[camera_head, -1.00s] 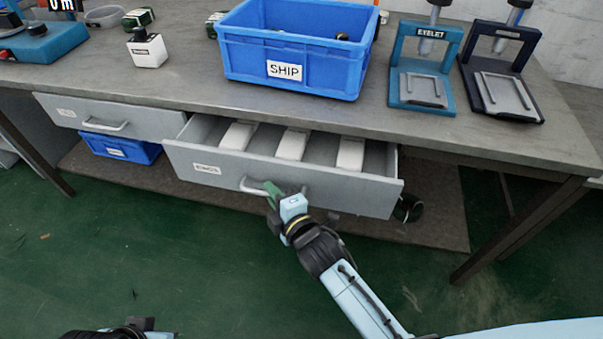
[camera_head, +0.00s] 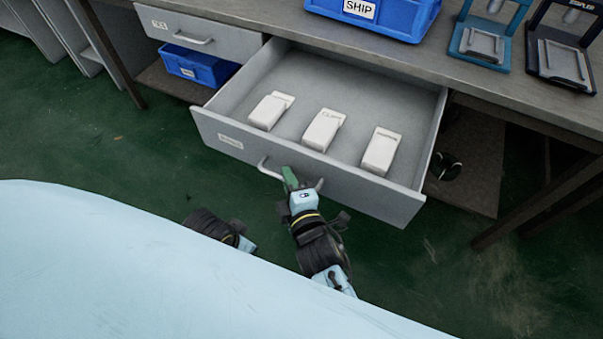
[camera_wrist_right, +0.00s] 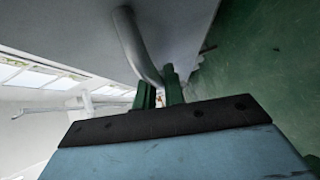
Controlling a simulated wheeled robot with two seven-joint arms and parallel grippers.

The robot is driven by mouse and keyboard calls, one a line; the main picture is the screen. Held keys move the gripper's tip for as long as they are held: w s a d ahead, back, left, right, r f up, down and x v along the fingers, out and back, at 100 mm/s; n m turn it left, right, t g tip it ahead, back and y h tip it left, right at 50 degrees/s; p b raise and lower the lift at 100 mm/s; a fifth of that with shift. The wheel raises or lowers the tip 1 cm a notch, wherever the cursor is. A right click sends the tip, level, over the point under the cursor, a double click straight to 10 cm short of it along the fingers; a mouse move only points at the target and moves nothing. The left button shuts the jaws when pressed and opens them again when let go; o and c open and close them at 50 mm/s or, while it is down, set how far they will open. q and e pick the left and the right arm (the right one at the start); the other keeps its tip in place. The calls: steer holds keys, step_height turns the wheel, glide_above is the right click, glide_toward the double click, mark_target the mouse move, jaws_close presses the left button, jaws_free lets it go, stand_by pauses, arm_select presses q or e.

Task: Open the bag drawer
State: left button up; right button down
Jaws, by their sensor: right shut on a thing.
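The bag drawer (camera_head: 330,184) is a grey drawer pulled well out from under the bench, with several white packs inside. Its label is too small to read surely. My right gripper (camera_head: 303,183) is at the front, shut on the drawer's bar handle (camera_head: 266,168). In the right wrist view the curved handle (camera_wrist_right: 138,48) runs down to the green fingers (camera_wrist_right: 160,95). Part of my left arm (camera_head: 215,228) shows left of the right wrist; its fingers cannot be made out.
A shut grey drawer (camera_head: 190,30) is to the left, with a blue bin (camera_head: 195,66) below it. A blue SHIP crate (camera_head: 395,20) and two presses (camera_head: 487,40) stand on the bench (camera_head: 470,82). The green floor (camera_head: 100,130) before the drawer is clear.

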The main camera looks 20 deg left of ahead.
arm_select(q)
steer(key=shift+s+f, duration=0.15)
arm_select(e)
steer(key=shift+s, duration=0.5)
steer(key=c, duration=1.5)
jaws_free()
arm_select(q)
steer(key=s+a+f+p, duration=0.3)
steer(key=a+f+p, duration=0.1)
steer(key=f, duration=0.5)
steer(key=shift+s+a+f+g+y, duration=0.3)
steer(key=shift+a+f, duration=0.1)
steer(key=shift+a, duration=0.05)
arm_select(e)
steer(key=shift+v, duration=6.7)
